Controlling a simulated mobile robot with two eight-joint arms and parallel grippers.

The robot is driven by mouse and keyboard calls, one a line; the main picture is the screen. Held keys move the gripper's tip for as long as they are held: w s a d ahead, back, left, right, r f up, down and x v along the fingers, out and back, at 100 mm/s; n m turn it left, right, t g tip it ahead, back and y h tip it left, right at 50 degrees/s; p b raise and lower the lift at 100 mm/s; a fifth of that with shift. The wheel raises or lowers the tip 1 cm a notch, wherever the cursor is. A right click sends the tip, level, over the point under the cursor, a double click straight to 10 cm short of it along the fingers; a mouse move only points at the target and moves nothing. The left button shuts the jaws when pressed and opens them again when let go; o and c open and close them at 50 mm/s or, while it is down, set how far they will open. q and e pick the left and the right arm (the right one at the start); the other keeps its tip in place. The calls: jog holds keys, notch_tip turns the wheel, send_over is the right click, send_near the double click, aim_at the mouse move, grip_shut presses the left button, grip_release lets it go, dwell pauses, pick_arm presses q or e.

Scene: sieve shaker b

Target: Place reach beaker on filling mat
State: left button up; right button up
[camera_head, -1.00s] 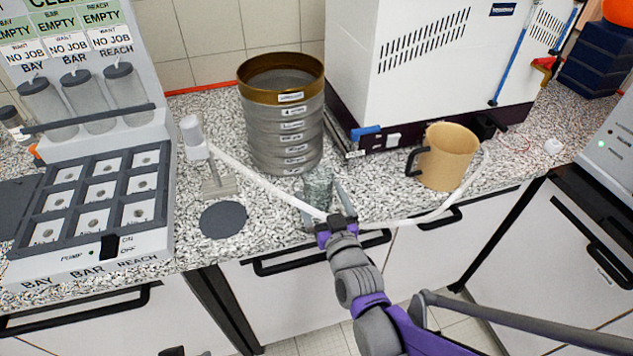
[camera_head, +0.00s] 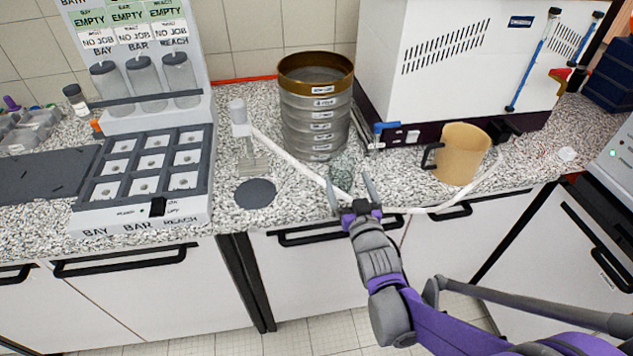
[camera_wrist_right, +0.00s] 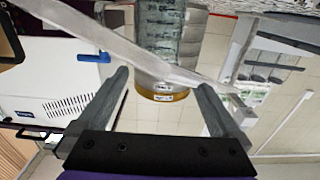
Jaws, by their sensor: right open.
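A clear glass beaker (camera_head: 342,172) stands on the speckled counter in front of the sieve stack. It also shows, upside down, in the right wrist view (camera_wrist_right: 160,32). My right gripper (camera_head: 349,185) is open, with its fingers just in front of the beaker; the beaker looks apart from them and ungripped. In the right wrist view the fingers (camera_wrist_right: 160,98) are spread wide with nothing held between them. A dark round mat (camera_head: 255,193) lies bare on the counter, left of the beaker. My left gripper is not in view.
The sieve stack (camera_head: 316,112) stands behind the beaker. A pale hose (camera_head: 300,172) crosses the counter near the gripper. A small stand (camera_head: 246,145) is behind the mat. A tan jug (camera_head: 461,155) is right; the labelled rack (camera_head: 150,218) is left.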

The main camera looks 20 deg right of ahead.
aim_at(339, 155)
jog(key=shift+w+d+r, duration=0.1)
jog(key=shift+w+d, duration=0.1)
jog(key=shift+w, duration=0.35)
jog(key=x, duration=1)
jog(key=shift+s+d+f+p, duration=0.1)
jog(key=shift+d+f+p, duration=0.1)
jog(key=shift+f+p, duration=0.1)
